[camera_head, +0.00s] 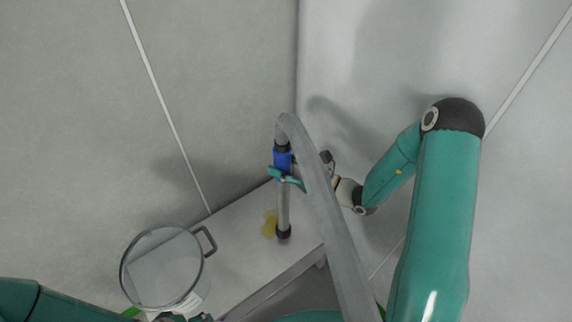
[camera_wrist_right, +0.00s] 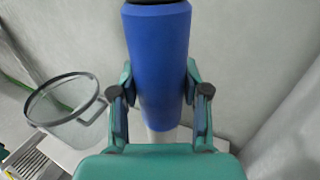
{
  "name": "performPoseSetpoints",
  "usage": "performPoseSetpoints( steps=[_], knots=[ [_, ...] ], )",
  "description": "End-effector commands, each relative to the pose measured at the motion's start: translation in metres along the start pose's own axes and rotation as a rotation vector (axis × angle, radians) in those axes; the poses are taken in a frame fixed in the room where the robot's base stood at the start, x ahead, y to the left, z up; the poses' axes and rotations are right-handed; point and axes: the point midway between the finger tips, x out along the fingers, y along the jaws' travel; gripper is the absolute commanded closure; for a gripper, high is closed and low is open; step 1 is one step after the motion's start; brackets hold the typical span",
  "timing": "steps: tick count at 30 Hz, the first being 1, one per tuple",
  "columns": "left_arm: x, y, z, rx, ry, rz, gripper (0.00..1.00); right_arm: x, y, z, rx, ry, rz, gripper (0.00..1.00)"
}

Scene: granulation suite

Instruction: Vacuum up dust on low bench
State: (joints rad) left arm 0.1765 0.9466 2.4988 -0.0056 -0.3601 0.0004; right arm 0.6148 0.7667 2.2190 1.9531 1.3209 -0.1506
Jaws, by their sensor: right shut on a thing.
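A vacuum wand (camera_head: 283,207) with a blue grip (camera_head: 282,160) stands upright over the low bench (camera_head: 243,262), its dark nozzle at the bench top. A grey hose (camera_head: 330,225) arches from its top down to the front. A patch of yellow dust (camera_head: 269,224) lies on the bench just left of the nozzle. My right gripper (camera_head: 287,176) is shut on the blue grip; in the right wrist view its fingers (camera_wrist_right: 160,95) clasp the blue grip (camera_wrist_right: 158,60) from both sides. My left arm shows at the lower left; its fingers cannot be made out.
A clear round container (camera_head: 140,285) with a dark rim and side handle stands left on the bench; it also shows in the right wrist view (camera_wrist_right: 65,125). Walls meet in a corner close behind the bench. The hose crosses in front of my right forearm.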

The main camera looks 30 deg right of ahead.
Motion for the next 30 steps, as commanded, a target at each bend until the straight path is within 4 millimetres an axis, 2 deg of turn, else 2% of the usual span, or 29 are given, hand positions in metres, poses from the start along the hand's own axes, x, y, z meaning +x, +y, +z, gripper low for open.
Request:
performPoseSetpoints(
  steps=[30],
  knots=[
    [0.014, -0.005, 0.000, 0.000, 0.000, 0.000, 0.29, 0.073, -0.034, 0.002, -0.004, -0.004, -0.001, 0.89]
  ],
)
